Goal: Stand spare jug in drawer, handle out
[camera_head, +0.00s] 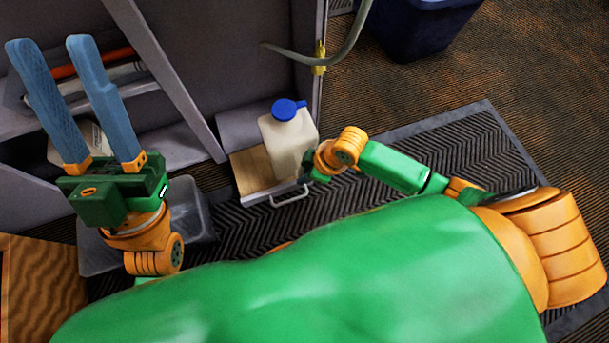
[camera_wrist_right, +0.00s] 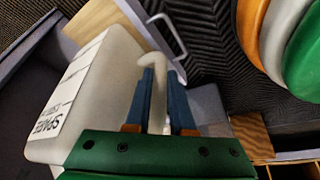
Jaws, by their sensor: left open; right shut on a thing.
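The spare jug (camera_head: 288,145) is a cream container with a blue cap, upright over the open drawer (camera_head: 249,172) in the head view. The drawer has a wooden-looking bottom and a metal front handle (camera_head: 290,194). My right gripper (camera_wrist_right: 162,76) is shut on the jug's handle (camera_wrist_right: 153,62), its blue fingers on either side. The jug's handle side faces my right arm and the drawer front. A SPARE label (camera_wrist_right: 62,100) shows on the jug's side. I cannot tell whether its base touches the drawer floor. My left gripper (camera_head: 52,42) is open and empty, raised at the left.
A grey cabinet wall (camera_head: 240,60) rises behind the drawer, with a hose (camera_head: 345,50) hanging at its right edge. A clear tub (camera_head: 200,212) stands left of the drawer on the dark ribbed mat (camera_head: 440,150). A dark blue bin (camera_head: 420,30) stands at the back right.

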